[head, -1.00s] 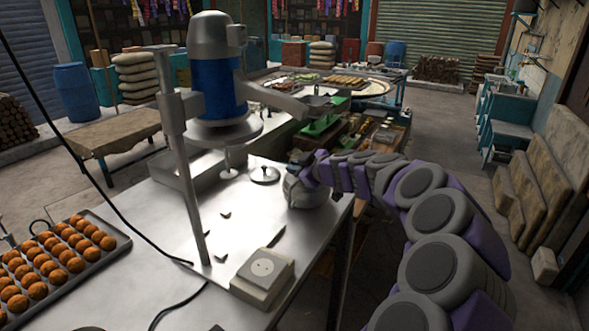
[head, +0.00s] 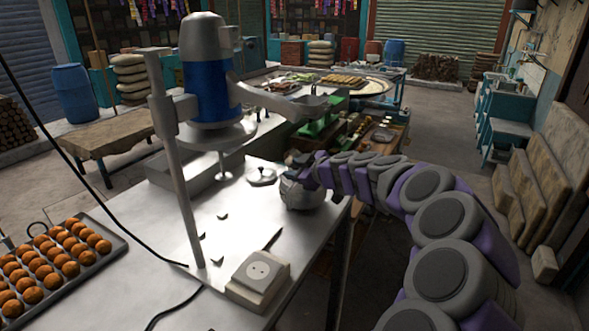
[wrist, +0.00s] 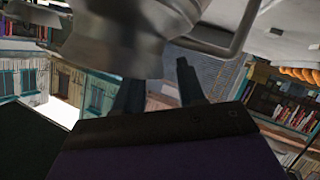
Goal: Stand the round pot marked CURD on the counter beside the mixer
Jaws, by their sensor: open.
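A round grey metal pot (head: 302,193) is at the right edge of the steel counter (head: 160,220), to the right of the mixer. I cannot read any CURD mark on it. The mixer (head: 212,85), with a blue and silver motor, stands on a post over the counter. My gripper (head: 302,162) is at the pot's upper side, partly hidden by my own arm. In the wrist view, my gripper (wrist: 160,88) has its two dark fingers apart. A metal vessel with a loop handle (wrist: 125,35) is close in front of them; contact is unclear.
A small metal lid (head: 261,176) lies on the counter behind the pot. A socket box (head: 258,276), several dark scraps and a black cable lie nearer. A tray of orange balls (head: 85,262) is at the left. The counter's middle is mostly clear.

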